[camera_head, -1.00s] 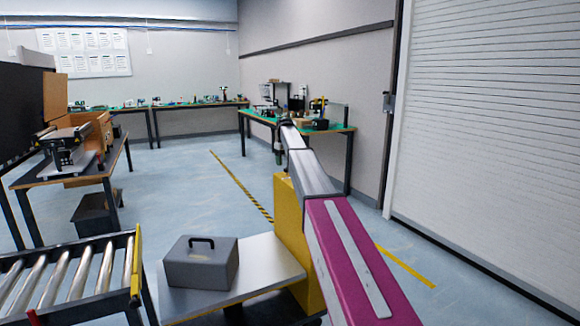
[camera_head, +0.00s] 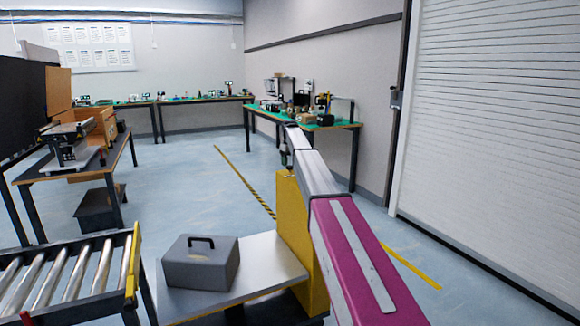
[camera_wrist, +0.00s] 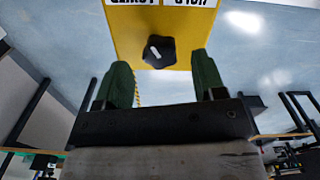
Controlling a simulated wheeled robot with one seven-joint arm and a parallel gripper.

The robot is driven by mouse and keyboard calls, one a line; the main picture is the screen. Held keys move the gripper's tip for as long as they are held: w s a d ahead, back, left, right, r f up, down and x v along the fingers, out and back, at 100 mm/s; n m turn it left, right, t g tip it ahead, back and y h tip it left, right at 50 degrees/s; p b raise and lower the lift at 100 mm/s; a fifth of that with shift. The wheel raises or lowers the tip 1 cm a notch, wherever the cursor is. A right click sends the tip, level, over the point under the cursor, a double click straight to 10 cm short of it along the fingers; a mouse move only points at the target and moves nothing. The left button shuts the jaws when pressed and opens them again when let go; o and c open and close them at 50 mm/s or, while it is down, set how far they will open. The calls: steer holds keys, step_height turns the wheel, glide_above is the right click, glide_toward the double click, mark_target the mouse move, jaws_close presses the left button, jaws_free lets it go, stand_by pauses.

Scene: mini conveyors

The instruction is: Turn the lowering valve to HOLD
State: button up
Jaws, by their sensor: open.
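The valve is a black knob (camera_wrist: 159,52) with a short white pointer mark, on a yellow panel (camera_wrist: 122,28) in the wrist view. Two white labels with black lettering sit at the picture's top edge. They are upside down and cut off; the right one looks like HOLD. My gripper (camera_wrist: 163,80) has its two green fingers apart, one on each side of the knob's line, with nothing between them. In the head view my gripper (camera_head: 284,156) hangs beside the top of the yellow column (camera_head: 288,215); the knob is hidden there.
A grey case (camera_head: 200,268) with a black handle rests on the metal platform (camera_head: 255,262) beside the column. A roller conveyor (camera_head: 65,275) is at the lower left. Benches with equipment stand behind. Open floor lies beyond the column, and a roller shutter (camera_head: 495,120) is at the right.

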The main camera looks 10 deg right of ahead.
steer(key=shift+f, duration=1.05)
steer(key=c, duration=0.9)
steer(key=shift+c, duration=0.2)
steer(key=shift+m, duration=0.3)
steer(key=m, duration=1.1)
steer(key=shift+m, duration=0.3)
steer(key=o, duration=0.9)
